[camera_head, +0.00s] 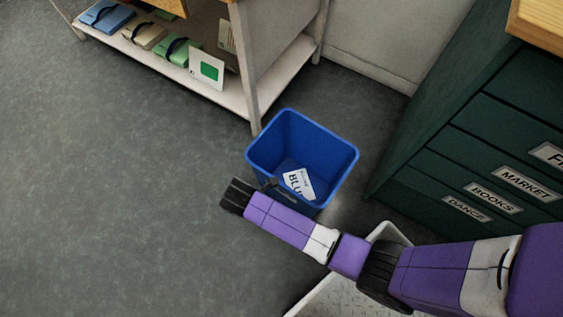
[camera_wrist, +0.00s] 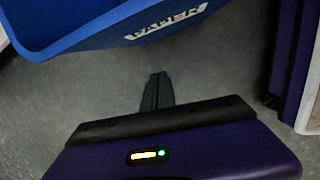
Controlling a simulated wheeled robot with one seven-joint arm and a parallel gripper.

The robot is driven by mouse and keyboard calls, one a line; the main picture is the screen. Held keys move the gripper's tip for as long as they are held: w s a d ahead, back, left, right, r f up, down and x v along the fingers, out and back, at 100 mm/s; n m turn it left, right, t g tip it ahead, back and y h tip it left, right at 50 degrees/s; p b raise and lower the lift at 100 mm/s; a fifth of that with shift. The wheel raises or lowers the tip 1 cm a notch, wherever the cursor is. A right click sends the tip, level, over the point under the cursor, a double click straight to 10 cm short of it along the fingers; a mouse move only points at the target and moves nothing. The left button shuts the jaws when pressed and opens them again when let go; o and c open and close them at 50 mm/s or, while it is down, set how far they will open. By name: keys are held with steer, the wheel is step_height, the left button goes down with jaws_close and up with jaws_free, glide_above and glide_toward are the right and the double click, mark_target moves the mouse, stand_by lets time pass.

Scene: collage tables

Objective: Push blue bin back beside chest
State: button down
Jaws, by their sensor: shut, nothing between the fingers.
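My gripper (camera_head: 237,195) is at the bin's near left side in the head view, and my arm crosses in front of the bin's lower part. In the wrist view the shut, empty fingers (camera_wrist: 158,82) point at the floor. The bin (camera_wrist: 75,25), with a "PAPER" label, is ahead and apart from the fingertips in that picture; contact elsewhere is unclear.
A low shelf unit (camera_head: 262,75) with folders and cards stands behind the bin, its leg close to the bin's back rim. A pale wall (camera_head: 372,45) closes the back. A white-edged tray (camera_head: 345,295) is under my arm. The left floor (camera_head: 120,190) is clear.

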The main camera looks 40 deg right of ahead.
steer(key=d+f+n+b, duration=0.1)
steer(key=d+f+b, duration=0.6)
steer(key=f, duration=0.2)
steer(key=shift+s+f+g, duration=0.15)
steer(key=shift+f+g, duration=0.2)
steer(key=shift+g, duration=0.05)
steer(key=shift+d, duration=0.2)
steer(key=w+d+b, duration=0.1)
steer(key=w+d, duration=0.2)
steer(key=d, duration=0.9)
steer(key=w+d+b, duration=0.1)
steer(key=w+d, duration=0.2)
steer(key=d, duration=0.9)
steer(key=w+d+b, duration=0.1)
steer(key=w+d, duration=0.2)
steer(key=d, duration=0.9)
steer(key=shift+d+b, duration=0.3)
steer(key=shift+d, duration=0.1)
steer(key=shift+a+r, duration=0.1)
